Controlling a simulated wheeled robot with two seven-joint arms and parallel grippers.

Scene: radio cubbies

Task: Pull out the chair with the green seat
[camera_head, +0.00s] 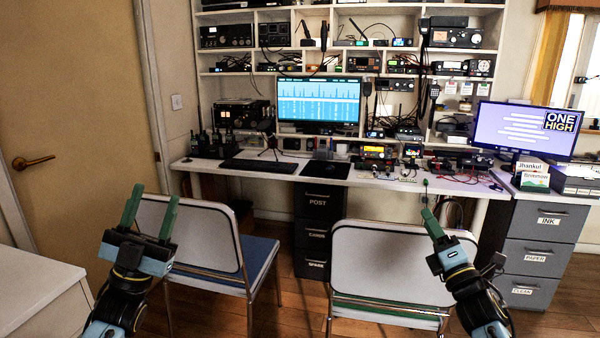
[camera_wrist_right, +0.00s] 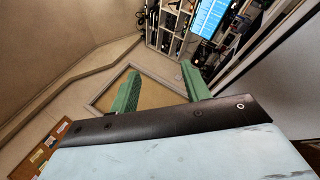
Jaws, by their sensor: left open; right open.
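The chair with the green seat (camera_head: 380,262) stands at the right, its pale back towards me, in front of the desk. Only a strip of its green seat (camera_head: 385,308) shows below the back. My right gripper (camera_head: 432,222) overlaps the upper right corner of this back in the head view; I cannot tell whether it touches. Its green fingers also show apart and empty in the right wrist view (camera_wrist_right: 160,88). My left gripper (camera_head: 150,215) is open and empty in front of the other chair's back.
A blue-seated chair (camera_head: 200,237) stands at the left. The desk (camera_head: 270,173) holds a monitor, keyboard and radios. Dark drawers (camera_head: 318,235) stand under it and grey drawers (camera_head: 540,250) at the right. A white cabinet (camera_head: 35,290) is at the lower left. Some wooden floor shows between the chairs.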

